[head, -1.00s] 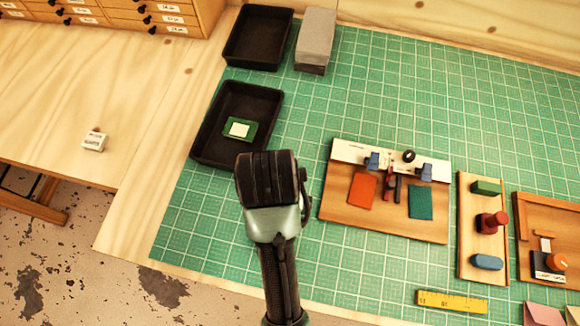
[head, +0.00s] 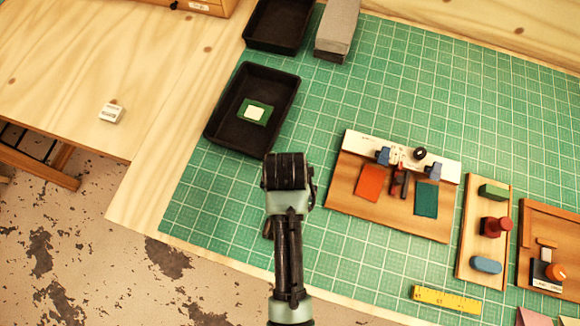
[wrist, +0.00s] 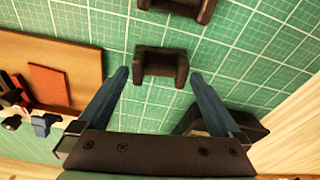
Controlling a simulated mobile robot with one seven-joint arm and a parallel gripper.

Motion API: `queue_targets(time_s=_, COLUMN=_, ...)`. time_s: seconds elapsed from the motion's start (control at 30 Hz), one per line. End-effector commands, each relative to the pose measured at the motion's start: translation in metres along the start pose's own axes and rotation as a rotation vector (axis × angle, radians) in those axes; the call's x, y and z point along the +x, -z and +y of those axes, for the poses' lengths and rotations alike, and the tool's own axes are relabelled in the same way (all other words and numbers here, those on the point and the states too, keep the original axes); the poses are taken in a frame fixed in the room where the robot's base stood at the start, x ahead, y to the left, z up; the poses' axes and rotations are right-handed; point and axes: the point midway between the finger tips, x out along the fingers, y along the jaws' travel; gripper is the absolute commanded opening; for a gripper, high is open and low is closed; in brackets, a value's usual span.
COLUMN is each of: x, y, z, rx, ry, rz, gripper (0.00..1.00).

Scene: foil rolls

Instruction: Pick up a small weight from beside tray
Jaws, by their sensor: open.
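A small dark brown weight with raised ends (wrist: 160,66) lies on the green mat in the wrist view. A second dark brown piece like it (wrist: 180,7) is cut off by the top edge. My gripper (wrist: 160,75) is open, its two blue-grey fingers on either side of the nearer weight in the picture, with gaps at both sides. I cannot tell how high the fingertips are above the mat. The tray holds a green and white piece (head: 254,112).
A wooden board with orange and green foil pieces (head: 385,215) lies right of my gripper. A second black tray (head: 275,42) and a grey block (head: 337,30) stand behind. A yellow ruler (head: 447,299) lies in front. The mat right of the tray is clear.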

Motion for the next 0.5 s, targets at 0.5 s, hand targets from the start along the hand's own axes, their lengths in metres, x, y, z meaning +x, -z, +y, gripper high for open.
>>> queue_targets(time_s=0.5, x=0.025, y=0.000, z=0.000, rx=0.000, ry=0.000, rz=0.001, gripper=0.98)
